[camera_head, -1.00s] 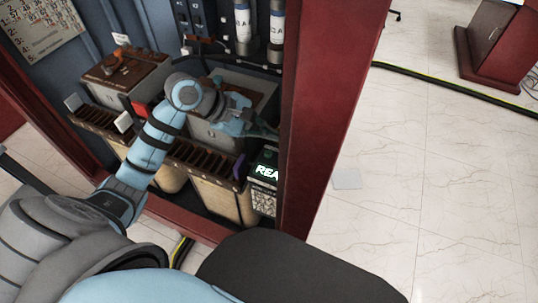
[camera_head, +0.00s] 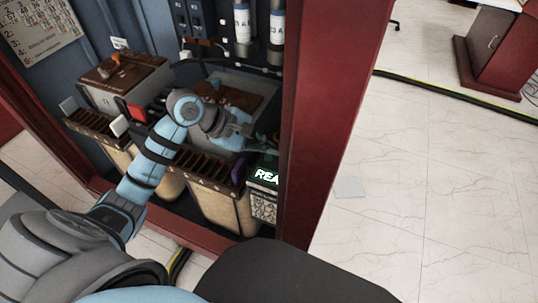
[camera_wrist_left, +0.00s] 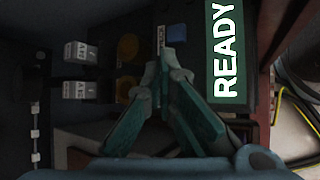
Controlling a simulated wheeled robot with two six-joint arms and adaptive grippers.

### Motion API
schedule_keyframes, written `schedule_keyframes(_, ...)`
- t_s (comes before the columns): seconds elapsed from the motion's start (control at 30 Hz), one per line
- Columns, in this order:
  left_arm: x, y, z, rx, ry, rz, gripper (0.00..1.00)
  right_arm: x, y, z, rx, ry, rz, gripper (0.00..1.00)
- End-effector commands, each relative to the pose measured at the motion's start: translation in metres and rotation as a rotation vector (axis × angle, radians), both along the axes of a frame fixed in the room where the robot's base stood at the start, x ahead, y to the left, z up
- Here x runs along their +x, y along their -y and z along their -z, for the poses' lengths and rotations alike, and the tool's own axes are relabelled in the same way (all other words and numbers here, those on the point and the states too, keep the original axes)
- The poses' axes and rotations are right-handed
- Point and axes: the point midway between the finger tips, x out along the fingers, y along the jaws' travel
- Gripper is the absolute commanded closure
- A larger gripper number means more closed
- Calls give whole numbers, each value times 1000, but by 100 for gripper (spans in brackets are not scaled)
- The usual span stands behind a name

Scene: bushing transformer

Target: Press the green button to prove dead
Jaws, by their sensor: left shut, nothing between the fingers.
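My left gripper (camera_head: 268,148) reaches into the red-framed cabinet, just above a dark unit with a lit READY display (camera_head: 264,177). In the left wrist view the green-tinted fingers (camera_wrist_left: 168,66) are shut with nothing between them. They point at a dark panel, left of the large green READY display (camera_wrist_left: 226,55). A small blue square (camera_wrist_left: 176,33) lies just beyond the fingertips. I cannot make out a green button; the fingers hide part of the panel. Contact with the panel cannot be told. My right gripper is not in view.
The red cabinet post (camera_head: 325,110) stands close to the right of the gripper. Brown-topped boxes (camera_head: 125,75) and slotted wooden-sided bins (camera_head: 225,205) crowd the cabinet. The wrist view shows two amber round parts (camera_wrist_left: 127,47) and labelled grey blocks (camera_wrist_left: 80,52). The tiled floor at right is mostly clear.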

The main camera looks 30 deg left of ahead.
Motion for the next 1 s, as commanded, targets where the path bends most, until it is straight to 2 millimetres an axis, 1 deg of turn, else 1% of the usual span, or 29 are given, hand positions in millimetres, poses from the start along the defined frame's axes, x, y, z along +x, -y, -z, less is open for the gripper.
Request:
schedule_keyframes(0.73, 0, 0, 0, 0, 0, 0, 100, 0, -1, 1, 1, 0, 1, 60)
schedule_keyframes(1.0, 0, 0, 9, 0, 0, 0, 100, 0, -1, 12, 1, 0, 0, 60)
